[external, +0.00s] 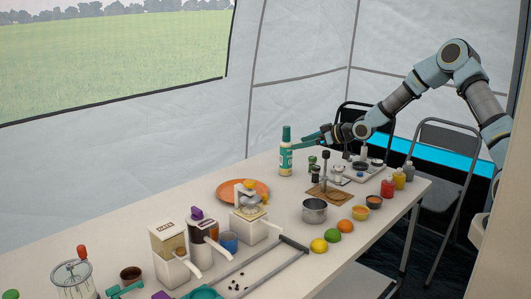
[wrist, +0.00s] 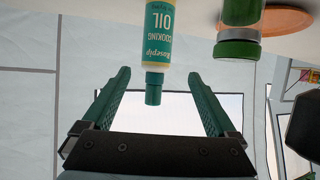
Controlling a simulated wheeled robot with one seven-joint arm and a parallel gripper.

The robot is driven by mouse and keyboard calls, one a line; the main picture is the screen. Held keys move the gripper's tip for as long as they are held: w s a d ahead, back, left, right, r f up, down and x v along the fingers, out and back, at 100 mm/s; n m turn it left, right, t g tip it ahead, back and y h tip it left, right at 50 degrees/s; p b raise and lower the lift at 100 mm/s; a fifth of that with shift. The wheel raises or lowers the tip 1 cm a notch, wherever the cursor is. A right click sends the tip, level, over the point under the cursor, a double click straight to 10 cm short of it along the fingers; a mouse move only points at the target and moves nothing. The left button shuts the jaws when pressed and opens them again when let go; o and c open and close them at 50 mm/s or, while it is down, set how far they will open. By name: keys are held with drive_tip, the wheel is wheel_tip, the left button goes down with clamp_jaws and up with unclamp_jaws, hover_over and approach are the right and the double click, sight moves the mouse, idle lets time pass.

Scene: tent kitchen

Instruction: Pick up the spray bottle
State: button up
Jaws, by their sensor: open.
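The spray bottle (external: 286,158) stands upright on the far side of the table, with a green cap and a white and green label. My gripper (external: 303,141) is at the bottle's upper part, coming from the right. In the wrist view my gripper (wrist: 155,78) is open, one finger on each side of the bottle's cap with gaps between. Whether the bottle is deep between the fingers is hard to tell.
A green-lidded jar (wrist: 238,28) stands beside the bottle in the wrist view. An orange plate (external: 232,191), a metal pot (external: 315,211) and a wooden board (external: 330,195) are on the table (external: 130,242). The tent wall (external: 200,125) is behind.

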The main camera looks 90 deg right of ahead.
sight(291, 143)
drive_tip(key=x, duration=0.2)
drive_tip(key=p+x, duration=0.1)
drive_tip(key=x, duration=0.2)
drive_tip(key=shift+w+d, duration=0.1)
drive_tip(key=shift+d, duration=0.25)
drive_tip(key=p+x, duration=0.1)
drive_tip(key=x, duration=0.1)
drive_tip(key=p+x, duration=0.1)
drive_tip(key=x, duration=0.1)
drive_tip(key=shift+w+d+r, duration=0.1)
drive_tip(key=shift+r, duration=0.15)
drive_tip(key=shift+w+d+f, duration=0.25)
drive_tip(key=shift+w+f, duration=0.05)
drive_tip(key=shift+w, duration=0.1)
drive_tip(key=shift+c, duration=0.4)
clamp_jaws()
